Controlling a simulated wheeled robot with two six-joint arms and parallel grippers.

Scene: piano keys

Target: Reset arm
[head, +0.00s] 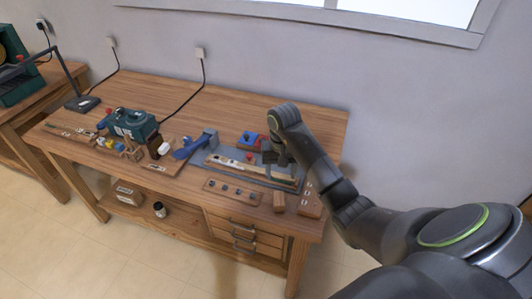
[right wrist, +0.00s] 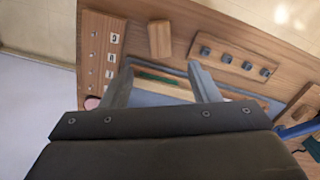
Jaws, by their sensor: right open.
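My right gripper (head: 270,160) is over the right part of the wooden workbench (head: 270,95), above a grey tray (head: 292,186) with a long wooden piece (head: 235,165) lying in it. In the right wrist view the two fingers of my right gripper (right wrist: 162,82) are spread apart with nothing held between them. Part of the tray and a green strip (right wrist: 158,78) show between and beyond the fingers. My left gripper does not show in either view.
A peg board (head: 232,191), a small wooden block (head: 279,202) and a labelled board (head: 309,201) lie along the front edge. A blue tool (head: 195,146), a blue box (head: 250,140) and a green machine (head: 133,124) stand on the bench. The bench's back strip is clear.

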